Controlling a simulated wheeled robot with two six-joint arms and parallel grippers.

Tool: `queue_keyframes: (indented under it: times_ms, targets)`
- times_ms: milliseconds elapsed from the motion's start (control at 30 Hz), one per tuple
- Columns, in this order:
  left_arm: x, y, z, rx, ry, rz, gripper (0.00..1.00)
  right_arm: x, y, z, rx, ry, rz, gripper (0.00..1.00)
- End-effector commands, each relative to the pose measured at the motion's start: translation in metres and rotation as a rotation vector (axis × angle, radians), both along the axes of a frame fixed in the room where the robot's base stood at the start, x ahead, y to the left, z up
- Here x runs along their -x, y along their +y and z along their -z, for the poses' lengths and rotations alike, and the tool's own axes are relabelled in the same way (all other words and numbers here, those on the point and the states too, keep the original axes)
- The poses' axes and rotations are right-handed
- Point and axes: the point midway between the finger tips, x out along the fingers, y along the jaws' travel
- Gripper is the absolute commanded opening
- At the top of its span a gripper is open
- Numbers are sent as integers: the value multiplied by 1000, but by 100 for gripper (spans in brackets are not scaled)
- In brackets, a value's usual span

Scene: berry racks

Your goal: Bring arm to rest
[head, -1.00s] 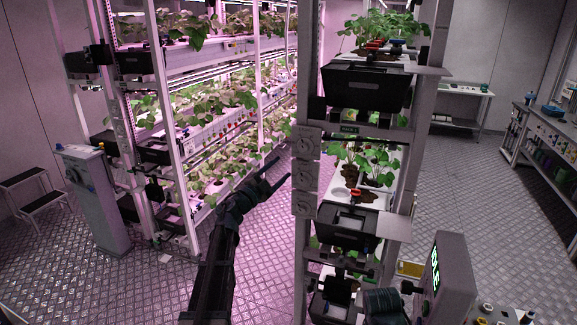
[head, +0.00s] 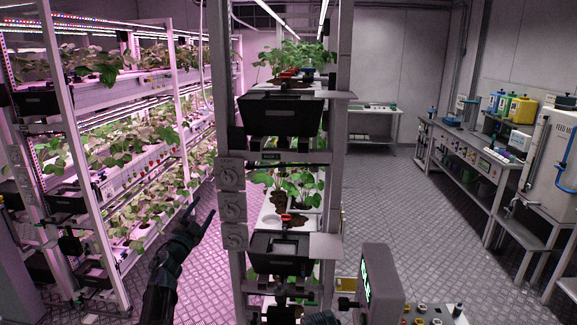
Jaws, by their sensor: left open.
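My left arm comes in from the bottom left in the head view. Its dark gripper (head: 199,214) is open and empty, with two thin fingers pointing up and to the right. It hangs over the aisle floor, just left of the near rack's post in the picture. The near berry rack (head: 228,130) stands upright in the middle with plants on its tiers. My right gripper is not in view.
The left berry rack (head: 68,150) runs along the aisle. A grey console with a green display (head: 380,285) stands at the bottom right. A workbench (head: 470,150) lines the right wall, and a white table (head: 375,112) stands at the back. The floor (head: 400,220) between is clear.

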Motion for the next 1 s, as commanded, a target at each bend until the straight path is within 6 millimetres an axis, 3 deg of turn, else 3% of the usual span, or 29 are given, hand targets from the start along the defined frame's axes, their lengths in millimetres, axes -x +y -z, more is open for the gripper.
queue_keyframes:
  times_ms: [33, 167, 367, 567, 700, 900, 1000]
  targets:
    - [3, -11, 9, 46, 28, -55, 67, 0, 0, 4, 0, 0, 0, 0]
    - [10, -25, 41, 181, 154, -224, 67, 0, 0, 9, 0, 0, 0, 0]
    - [49, -63, 122, 347, 462, -430, 67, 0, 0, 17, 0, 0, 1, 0]
    - [130, -127, 213, 425, 880, -557, 67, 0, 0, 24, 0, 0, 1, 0]
    - [204, -176, 261, 416, 1186, -596, 67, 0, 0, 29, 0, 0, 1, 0]
    - [302, -227, 294, 340, 1547, -603, 67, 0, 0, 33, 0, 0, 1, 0]
    - [336, -241, 299, 298, 1665, -598, 67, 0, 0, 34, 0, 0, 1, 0]
